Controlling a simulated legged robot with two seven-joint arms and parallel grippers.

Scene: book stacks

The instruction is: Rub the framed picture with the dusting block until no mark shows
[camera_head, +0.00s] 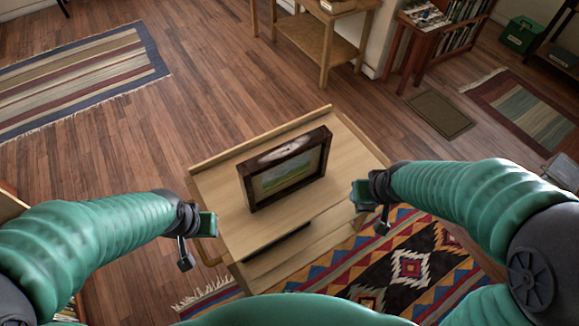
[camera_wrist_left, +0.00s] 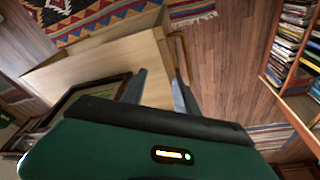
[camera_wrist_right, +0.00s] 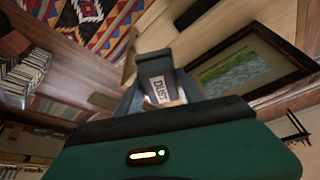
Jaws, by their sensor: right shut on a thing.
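The framed picture (camera_head: 287,172) stands upright on the wooden cart (camera_head: 222,190), with a dark brown frame around a green landscape. A pale greyish mark (camera_head: 283,149) shows along its upper part. The picture also shows in the right wrist view (camera_wrist_right: 240,72), to the right of the fingers. My right gripper (camera_head: 361,196) is to the right of the picture, apart from it. It is shut on the dusting block (camera_wrist_right: 157,84), which is grey and labelled "DUST". My left gripper (camera_head: 211,224) is left of the picture; its fingers are apart and empty in the left wrist view (camera_wrist_left: 160,90).
The cart has a raised back edge and a lower shelf. A patterned rug (camera_head: 415,262) lies under and beside it. A wooden table (camera_head: 325,40) and a bookcase (camera_head: 440,30) stand behind. The cart top around the picture is clear.

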